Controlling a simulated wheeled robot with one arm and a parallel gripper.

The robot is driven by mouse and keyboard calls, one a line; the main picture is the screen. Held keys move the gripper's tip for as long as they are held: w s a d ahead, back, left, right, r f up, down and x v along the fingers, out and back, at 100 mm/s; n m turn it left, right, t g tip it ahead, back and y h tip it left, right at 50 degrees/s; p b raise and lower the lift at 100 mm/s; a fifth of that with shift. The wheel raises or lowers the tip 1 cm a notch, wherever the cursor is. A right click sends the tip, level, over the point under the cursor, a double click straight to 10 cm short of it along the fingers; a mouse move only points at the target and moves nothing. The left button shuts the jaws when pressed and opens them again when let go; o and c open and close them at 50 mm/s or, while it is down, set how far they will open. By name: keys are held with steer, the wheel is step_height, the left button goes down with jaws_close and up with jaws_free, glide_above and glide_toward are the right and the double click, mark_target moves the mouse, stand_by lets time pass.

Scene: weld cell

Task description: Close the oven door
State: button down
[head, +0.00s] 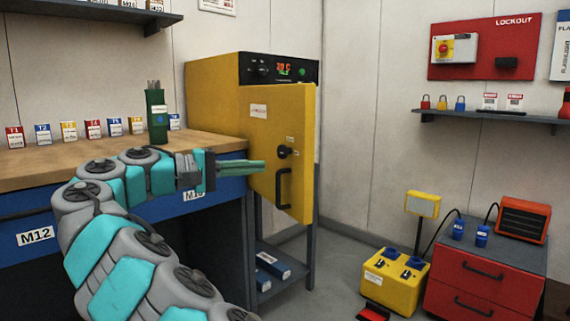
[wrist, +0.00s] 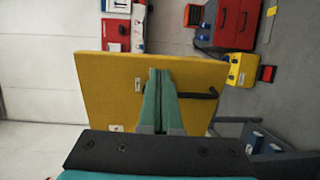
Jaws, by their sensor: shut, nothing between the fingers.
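The yellow oven (head: 212,85) stands at the right end of the workbench. Its yellow door (head: 300,135) appears to stand ajar, with its right edge nearer to me. A black handle (head: 284,188) and a dark knob (head: 285,152) are on its face. My gripper (head: 263,165) is shut and empty, with its green fingertips in front of the door's left part, left of the handle. In the wrist view the fingers (wrist: 159,72) overlap the door (wrist: 105,85), with the handle (wrist: 200,95) to their right. I cannot tell whether the fingertips touch the door.
A green container (head: 157,115) and a row of small labelled boxes stand on the workbench (head: 60,170). A yellow box (head: 392,282) and a red drawer cabinet (head: 475,285) stand on the floor to the right. Clear floor lies between the oven and these.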

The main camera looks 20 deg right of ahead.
mark_target(301, 159)
steer(key=w+a+t, duration=0.1)
steer(key=w+a, duration=0.1)
steer(key=a, duration=0.2)
steer(key=shift+n+h, duration=0.3)
steer(key=d+b, duration=0.1)
steer(key=d, duration=0.3)
steer(key=w+d+b, duration=0.1)
steer(key=d, duration=0.4)
steer(key=d+b, duration=0.1)
steer(key=d, duration=0.4)
steer(key=shift+w+d+f, duration=0.2)
steer(key=shift+d, duration=0.15)
